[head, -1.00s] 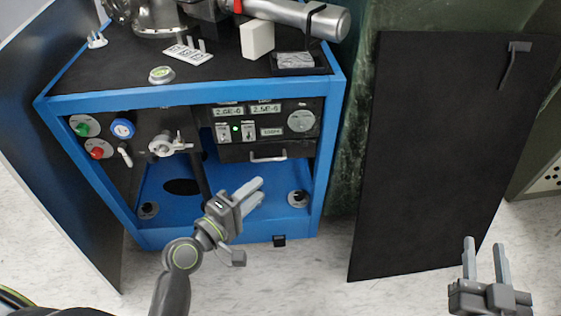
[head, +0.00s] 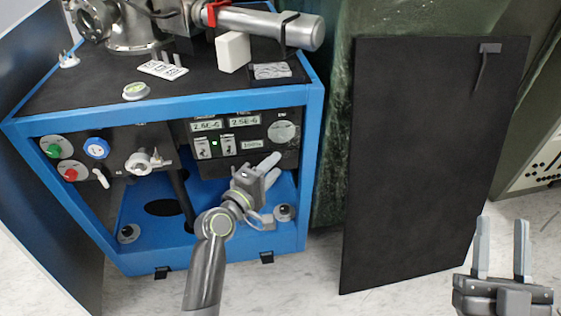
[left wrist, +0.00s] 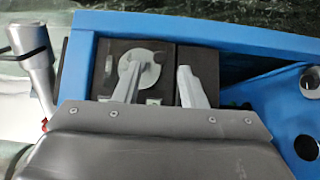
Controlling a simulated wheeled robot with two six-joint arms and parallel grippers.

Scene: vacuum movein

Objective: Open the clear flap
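The dark instrument panel (head: 237,137) with lit readouts sits in the upper right of the blue cabinet's front. I cannot clearly make out a separate clear flap; any clear sheet over the panel blends with it. My left gripper (head: 274,165) is in front of the panel's lower right part, fingers apart and nothing visible between them. It hides the silver handle there. In the left wrist view the fingers (left wrist: 160,84) point at the panel, with its round white disc (left wrist: 150,72) behind one finger. My right gripper (head: 502,225) is open and empty at the lower right.
The blue cabinet (head: 314,150) carries metal vacuum parts (head: 265,25) on its top. Knobs and a valve (head: 143,161) are at its front left. A black panel (head: 425,160) leans to the right. An opened side door (head: 45,220) stands at the left.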

